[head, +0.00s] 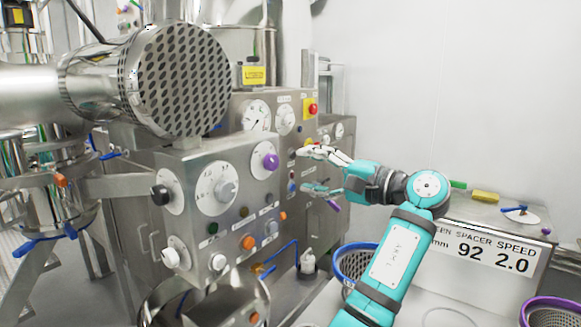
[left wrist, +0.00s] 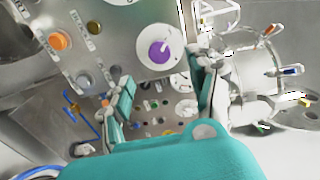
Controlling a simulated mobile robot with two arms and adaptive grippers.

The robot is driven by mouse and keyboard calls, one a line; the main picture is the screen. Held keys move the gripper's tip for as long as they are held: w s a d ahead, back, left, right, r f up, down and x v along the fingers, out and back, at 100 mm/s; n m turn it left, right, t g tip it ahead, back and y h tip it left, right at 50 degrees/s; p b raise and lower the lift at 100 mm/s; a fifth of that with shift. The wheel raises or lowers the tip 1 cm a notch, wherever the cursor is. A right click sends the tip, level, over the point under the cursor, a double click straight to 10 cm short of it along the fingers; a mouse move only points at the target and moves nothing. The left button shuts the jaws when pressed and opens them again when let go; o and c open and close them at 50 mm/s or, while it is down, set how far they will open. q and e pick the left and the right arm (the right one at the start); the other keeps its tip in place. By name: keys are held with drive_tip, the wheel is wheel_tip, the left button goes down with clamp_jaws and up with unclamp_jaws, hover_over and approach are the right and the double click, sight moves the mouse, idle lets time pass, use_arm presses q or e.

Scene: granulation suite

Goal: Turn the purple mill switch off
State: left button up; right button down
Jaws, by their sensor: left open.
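The purple mill switch (head: 271,161) is a round knob on a pale dial plate, on the upper right of the steel control panel's front face. In the left wrist view the purple knob (left wrist: 159,50) shows just beyond the fingertips, with a pale pointer mark on it. My left gripper (head: 304,170) is open and empty. In the head view its fingers point left towards the knob from the right, apart from it. In the left wrist view the gripper (left wrist: 160,72) has its fingers spread to either side below the knob. My right gripper is not in view.
The panel also carries a large dial (head: 214,188), an orange button (head: 248,242) and a black knob (head: 160,195). A second panel with gauges (head: 256,116) and a red button (head: 312,109) stands behind.

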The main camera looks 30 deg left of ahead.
use_arm(q)
drive_tip(key=shift+s+d, duration=0.15)
drive_tip(key=shift+d, duration=1.3)
